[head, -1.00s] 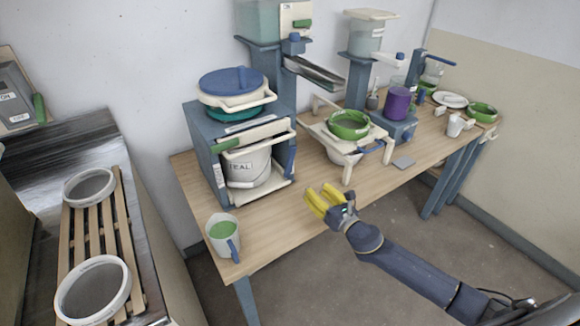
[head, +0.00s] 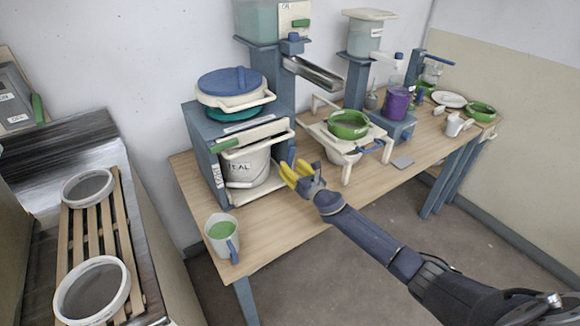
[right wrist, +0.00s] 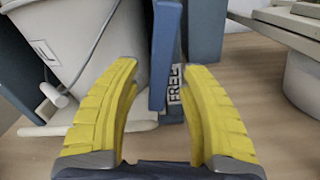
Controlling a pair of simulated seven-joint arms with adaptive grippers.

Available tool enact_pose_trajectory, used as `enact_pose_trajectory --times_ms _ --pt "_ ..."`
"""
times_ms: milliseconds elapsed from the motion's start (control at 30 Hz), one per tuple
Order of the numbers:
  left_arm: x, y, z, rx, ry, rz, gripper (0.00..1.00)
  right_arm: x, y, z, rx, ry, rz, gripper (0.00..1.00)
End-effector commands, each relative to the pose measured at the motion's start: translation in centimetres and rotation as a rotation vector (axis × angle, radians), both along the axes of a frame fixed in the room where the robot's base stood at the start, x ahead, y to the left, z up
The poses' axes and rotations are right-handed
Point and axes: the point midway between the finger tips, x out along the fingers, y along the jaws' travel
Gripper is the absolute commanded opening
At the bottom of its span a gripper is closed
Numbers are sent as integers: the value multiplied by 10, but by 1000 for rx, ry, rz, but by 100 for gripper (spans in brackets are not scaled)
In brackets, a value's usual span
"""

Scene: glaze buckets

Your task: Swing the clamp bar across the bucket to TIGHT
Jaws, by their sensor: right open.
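A white bucket (head: 246,168) with a TEAL label stands in the blue-grey frame on the table; its side also shows in the right wrist view (right wrist: 75,45). A blue bar (right wrist: 165,50), which looks like the clamp bar, hangs upright at the bucket's right side. A FREE label (right wrist: 175,84) shows beside its lower end. The bar also shows in the head view (head: 291,154), partly behind my fingers. My right gripper (head: 291,168) is open, its yellow fingers in front of the bar, one either side of it in the wrist picture. No TIGHT label is readable. My left gripper is not in view.
A cream bar with a green end (head: 229,145) crosses above the bucket. A mug of green glaze (head: 222,236) stands at the table's front left. A cream stand (head: 347,170) with a green bowl (head: 348,124) is to the right. Bare tabletop (head: 270,218) lies in front.

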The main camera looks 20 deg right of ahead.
Motion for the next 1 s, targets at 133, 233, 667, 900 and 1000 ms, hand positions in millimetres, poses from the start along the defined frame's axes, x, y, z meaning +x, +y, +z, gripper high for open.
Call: enact_pose_trajectory --times_ms 133,233,667,900,1000 --pt "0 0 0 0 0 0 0 7 2 0 0 0 -1 44" --pt "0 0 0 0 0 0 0 9 2 0 0 1 -1 44" --pt "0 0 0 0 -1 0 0 10 3 0 0 1 0 30" --pt "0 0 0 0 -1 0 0 9 3 0 0 1 0 2" --pt "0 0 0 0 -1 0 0 9 3 0 0 1 0 0"
